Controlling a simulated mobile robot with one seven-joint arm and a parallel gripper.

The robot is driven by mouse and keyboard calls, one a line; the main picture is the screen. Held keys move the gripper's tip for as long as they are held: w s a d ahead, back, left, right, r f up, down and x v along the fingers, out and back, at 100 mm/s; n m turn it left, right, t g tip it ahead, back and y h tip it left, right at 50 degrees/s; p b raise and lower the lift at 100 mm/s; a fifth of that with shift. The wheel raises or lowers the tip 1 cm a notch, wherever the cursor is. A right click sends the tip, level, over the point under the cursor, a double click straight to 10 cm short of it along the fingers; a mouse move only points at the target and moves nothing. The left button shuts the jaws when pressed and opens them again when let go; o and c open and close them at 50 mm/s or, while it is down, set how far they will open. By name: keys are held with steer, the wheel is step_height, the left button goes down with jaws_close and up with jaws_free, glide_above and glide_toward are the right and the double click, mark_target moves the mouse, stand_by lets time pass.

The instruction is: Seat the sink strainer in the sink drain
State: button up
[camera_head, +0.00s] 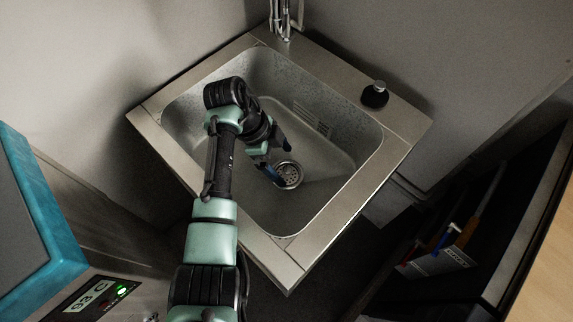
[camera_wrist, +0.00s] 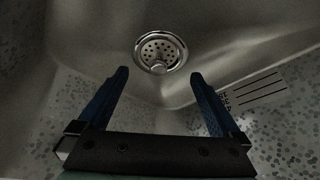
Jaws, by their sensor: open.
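The sink strainer (camera_head: 289,173) is a round, perforated metal disc at the bottom of the sink basin. It also shows in the wrist view (camera_wrist: 160,50), inside a bright metal ring at the drain, with a small round knob at its near edge. I cannot tell whether it lies flush in the drain. The drain opening itself is hidden by the disc. My gripper (camera_wrist: 159,74) is open and empty, with its two blue fingers apart and pointing towards the strainer. In the head view my gripper (camera_head: 276,176) is low in the basin, just left of the strainer.
The steel sink (camera_head: 345,208) has high walls around my arm. A faucet (camera_head: 285,18) stands at the back corner, and a black, silver-topped object (camera_head: 375,94) sits on the right rim. A teal-edged appliance (camera_head: 45,205) stands at left.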

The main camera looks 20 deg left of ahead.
steer(key=p+v, duration=0.1)
steer(key=v, duration=0.8)
steer(key=shift+s+r, duration=0.2)
steer(key=shift+r, duration=0.1)
